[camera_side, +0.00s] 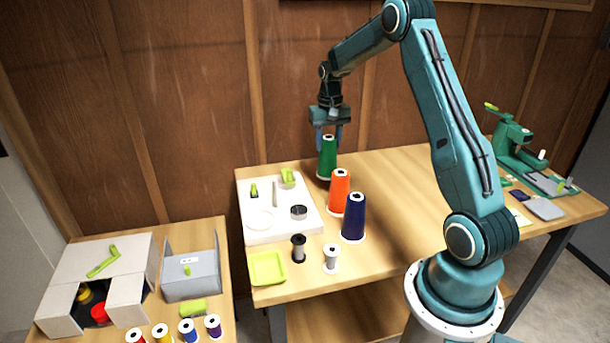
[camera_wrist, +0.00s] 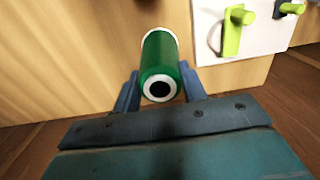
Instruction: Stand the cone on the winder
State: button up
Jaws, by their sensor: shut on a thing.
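A green cone of thread (camera_side: 327,157) is upright between the fingers of my gripper (camera_side: 328,132), near the back edge of the middle table. My gripper is shut on its upper part. In the wrist view the green cone (camera_wrist: 160,60) shows its white-rimmed top between the two blue fingers (camera_wrist: 160,92). Whether its base touches the table I cannot tell. The white board (camera_side: 265,237), which looks like the winder, lies left of the cone. It carries lime fittings (camera_side: 287,178), a grey bar, a pale disc and a dark-topped round part. Its corner shows in the wrist view (camera_wrist: 208,40).
An orange cone (camera_side: 339,192) and a navy cone (camera_side: 354,217) stand just in front of the green one. Two small spools (camera_side: 331,258) and a lime tray (camera_side: 267,268) are at the front. A green machine (camera_side: 515,150) stands far right. The table's middle right is clear.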

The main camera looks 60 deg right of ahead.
notch_tip(320, 180, up, 10)
jog(key=w+a+n, duration=0.3)
jog(key=a, duration=1)
jog(key=w+a+n, duration=0.3)
jog(key=a, duration=1)
jog(key=shift+w+a+f, duration=0.1)
jog(key=shift+w+f, duration=0.05)
jog(key=shift+f, duration=2.35)
